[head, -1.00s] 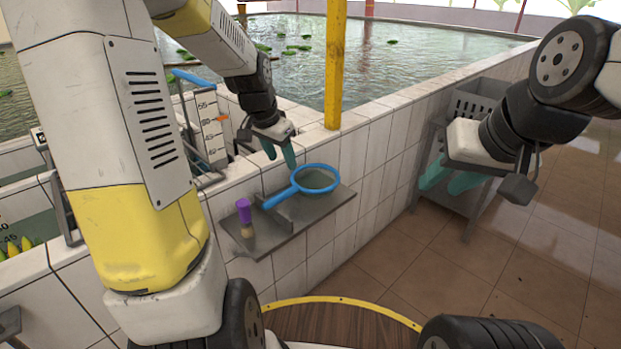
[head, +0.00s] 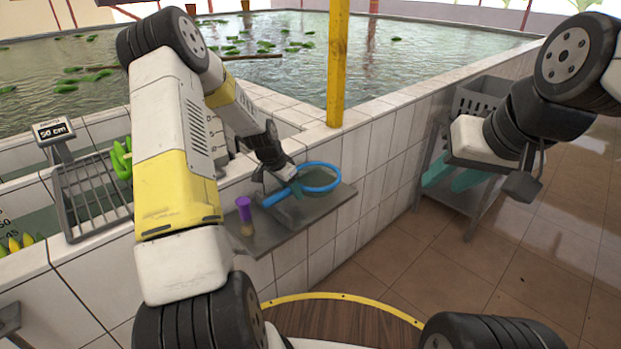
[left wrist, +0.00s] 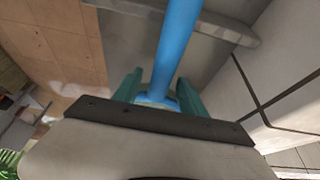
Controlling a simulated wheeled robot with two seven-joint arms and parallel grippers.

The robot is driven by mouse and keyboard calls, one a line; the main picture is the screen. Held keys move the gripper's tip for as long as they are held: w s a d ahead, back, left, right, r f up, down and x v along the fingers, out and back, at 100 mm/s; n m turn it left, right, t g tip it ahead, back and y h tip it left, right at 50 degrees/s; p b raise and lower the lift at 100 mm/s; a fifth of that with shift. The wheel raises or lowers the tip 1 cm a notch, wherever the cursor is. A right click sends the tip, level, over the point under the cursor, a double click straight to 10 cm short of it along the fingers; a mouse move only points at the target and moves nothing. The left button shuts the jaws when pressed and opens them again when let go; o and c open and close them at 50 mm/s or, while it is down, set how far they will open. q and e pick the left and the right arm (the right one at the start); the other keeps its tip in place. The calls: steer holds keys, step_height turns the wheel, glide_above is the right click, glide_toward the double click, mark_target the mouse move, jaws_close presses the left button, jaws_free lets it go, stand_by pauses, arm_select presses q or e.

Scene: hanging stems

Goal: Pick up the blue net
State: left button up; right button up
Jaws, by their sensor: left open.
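The blue net (head: 320,178) lies on a grey shelf (head: 290,222) fixed to the tiled wall. Its round hoop is toward the right and its handle points to the lower left. My left gripper (head: 296,187) is down at the net, by the junction of handle and hoop, and hides part of it. In the left wrist view the blue handle (left wrist: 176,45) runs between the two teal fingers of my left gripper (left wrist: 160,88), which is open with a finger on each side. My right gripper (head: 455,178) hangs at the right, away from the net, fingers apart and empty.
A purple-handled brush (head: 243,209) stands on the shelf, left of the net handle. A yellow post (head: 337,70) rises from the wall behind the net. A grey crate (head: 480,98) sits on a metal stand at the right. The tiled floor (head: 390,255) is clear.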

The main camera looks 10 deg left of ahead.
arm_select(q)
steer(key=shift+w+d+f, duration=0.15)
steer(key=shift+f, duration=0.5)
jaws_close()
